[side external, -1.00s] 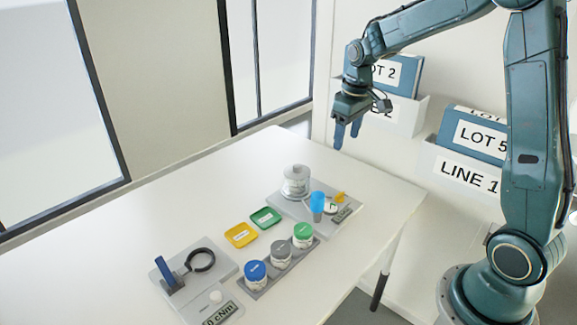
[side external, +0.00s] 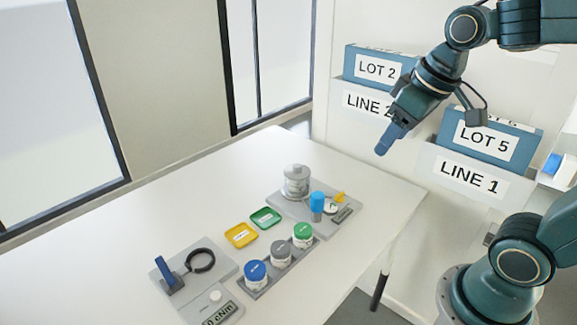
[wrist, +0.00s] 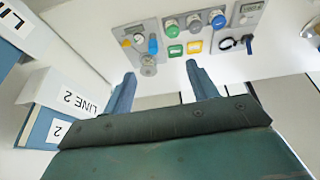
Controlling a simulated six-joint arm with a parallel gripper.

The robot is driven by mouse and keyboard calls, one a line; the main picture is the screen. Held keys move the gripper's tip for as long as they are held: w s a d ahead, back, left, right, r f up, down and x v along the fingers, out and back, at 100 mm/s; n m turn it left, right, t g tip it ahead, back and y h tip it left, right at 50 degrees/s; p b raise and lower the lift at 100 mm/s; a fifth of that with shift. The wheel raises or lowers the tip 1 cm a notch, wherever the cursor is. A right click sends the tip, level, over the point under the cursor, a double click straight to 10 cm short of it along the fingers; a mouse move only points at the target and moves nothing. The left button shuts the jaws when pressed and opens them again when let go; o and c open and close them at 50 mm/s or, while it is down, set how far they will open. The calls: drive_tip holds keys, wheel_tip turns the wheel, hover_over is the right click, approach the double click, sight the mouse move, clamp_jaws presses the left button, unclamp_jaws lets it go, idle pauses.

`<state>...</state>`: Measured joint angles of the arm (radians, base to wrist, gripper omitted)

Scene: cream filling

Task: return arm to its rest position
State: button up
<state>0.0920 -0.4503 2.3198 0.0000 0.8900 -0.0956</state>
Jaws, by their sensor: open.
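My gripper (side external: 388,146) hangs in the air above the right edge of the white table (side external: 215,185), in front of the line bins. In the wrist view its two blue fingers (wrist: 160,86) are spread apart with nothing between them. It is clear of all the items on the table. My arm reaches in from the upper right of the side view.
Several lidded jars stand in a grey rack (side external: 265,282). A yellow tray (side external: 241,235), a green tray (side external: 265,217), a metal pot (side external: 296,181), a blue-topped cylinder (side external: 317,203) and a ring fixture (side external: 201,260) share the table. Bins labelled LINE 1 (side external: 468,175) and LINE 2 (side external: 366,103) stand behind.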

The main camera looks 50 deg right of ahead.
drive_tip(key=s+a+t, duration=0.1)
drive_tip(key=s+a, duration=0.1)
drive_tip(key=s, duration=0.5)
drive_tip(key=shift+a+f, duration=0.15)
drive_tip(key=shift+f, duration=0.3)
idle(0.5)
